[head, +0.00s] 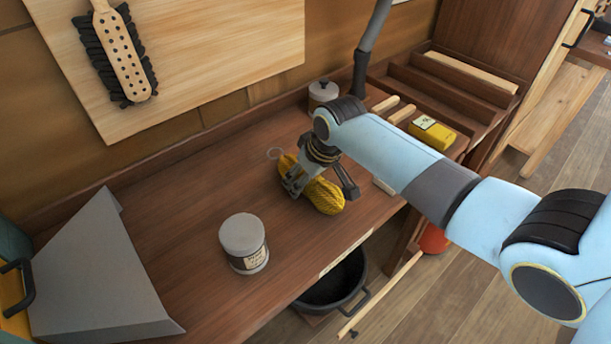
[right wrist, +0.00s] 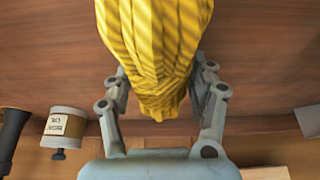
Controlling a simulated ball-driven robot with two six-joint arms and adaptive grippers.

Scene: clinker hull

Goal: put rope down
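The rope (head: 325,195) is a yellow coiled bundle over the wooden workbench (head: 190,215), near the middle of the head view. It fills the top centre of the right wrist view (right wrist: 158,50), with its narrow end toward the gripper. My right gripper (head: 321,186) has one finger on each side of the bundle. In the right wrist view both fingers meet its sides, and their tips are partly hidden by it. I cannot tell whether the rope touches the bench top. My left gripper is not in view.
A labelled jar (head: 244,243) stands left of the rope, with a grey metal piece (head: 95,275) further left. A lidded pot (head: 322,94) and yellow box (head: 432,133) stand behind. A black bucket (head: 335,280) is below the front edge. Bench top between jar and rope is clear.

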